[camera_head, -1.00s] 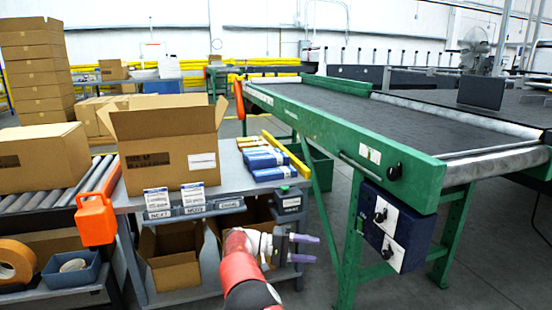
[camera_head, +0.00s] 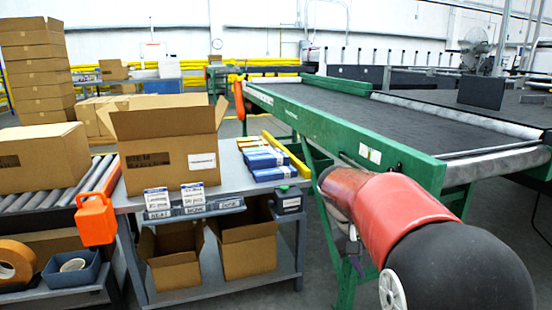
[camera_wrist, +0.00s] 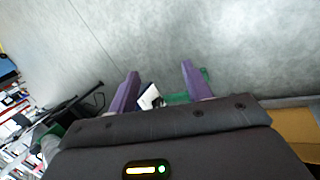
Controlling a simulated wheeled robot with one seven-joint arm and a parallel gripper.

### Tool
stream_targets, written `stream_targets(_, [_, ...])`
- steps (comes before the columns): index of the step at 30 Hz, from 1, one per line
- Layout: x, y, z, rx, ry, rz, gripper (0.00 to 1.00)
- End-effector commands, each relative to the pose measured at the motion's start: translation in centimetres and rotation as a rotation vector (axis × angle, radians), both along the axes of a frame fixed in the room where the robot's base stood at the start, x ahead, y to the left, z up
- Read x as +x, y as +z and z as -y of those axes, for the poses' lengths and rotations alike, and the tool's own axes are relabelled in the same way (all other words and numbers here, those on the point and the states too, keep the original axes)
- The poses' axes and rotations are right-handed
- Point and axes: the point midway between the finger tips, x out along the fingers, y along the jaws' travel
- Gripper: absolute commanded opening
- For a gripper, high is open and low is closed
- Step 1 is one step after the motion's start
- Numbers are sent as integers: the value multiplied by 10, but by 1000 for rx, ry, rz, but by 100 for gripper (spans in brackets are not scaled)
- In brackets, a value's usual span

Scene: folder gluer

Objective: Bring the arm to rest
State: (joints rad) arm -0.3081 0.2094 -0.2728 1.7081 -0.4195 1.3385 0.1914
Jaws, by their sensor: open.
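My gripper (camera_wrist: 159,82) shows in the wrist view with its two purple fingers spread apart and nothing between them. Grey floor fills most of the view beyond the fingertips. In the head view my red and black arm reaches in from the lower right, in front of the green conveyor's leg and control box. The gripper itself is mostly hidden there behind the arm.
The green-framed conveyor (camera_head: 415,165) stands close to my arm at the right. A grey workbench (camera_head: 228,176) bears an open carton (camera_head: 165,150) and several small blue boxes (camera_head: 265,160).

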Motion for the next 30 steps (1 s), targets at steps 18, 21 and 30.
stream_targets(18, [-201, 9, -50, 434, 133, 469, 49])
stream_targets(21, [-214, 3, -55, 445, 142, 511, 49])
stream_targets(30, [-221, -2, -58, 451, 146, 537, 49])
